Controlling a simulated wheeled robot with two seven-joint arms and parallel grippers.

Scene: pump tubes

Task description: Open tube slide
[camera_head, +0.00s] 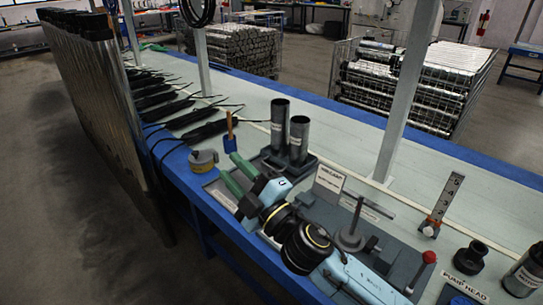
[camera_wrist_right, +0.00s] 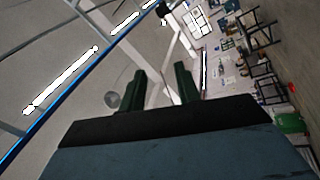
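Nothing in view is clearly marked as the tube slide. A grey fixture (camera_head: 385,237) with a red-knobbed lever (camera_head: 428,258) and a round post stands on the bench at the right; my arm covers part of it. Two dark upright tubes (camera_head: 280,125) (camera_head: 299,140) stand in a block left of it. My right gripper (camera_head: 230,166) has green fingers and is held over the bench's near edge, pointing up and left. In the right wrist view its fingers (camera_wrist_right: 159,88) are apart with nothing between them. My left gripper is not in view.
Tall metal tubes (camera_head: 95,95) stand in a row at the left. Black parts with cables (camera_head: 190,116) lie along the bench (camera_head: 345,125). A tape roll (camera_head: 203,160), a blue cup (camera_head: 230,145), an upright scale (camera_head: 441,203) and a motor (camera_head: 524,273) stand nearby. A white post (camera_head: 405,100) rises behind.

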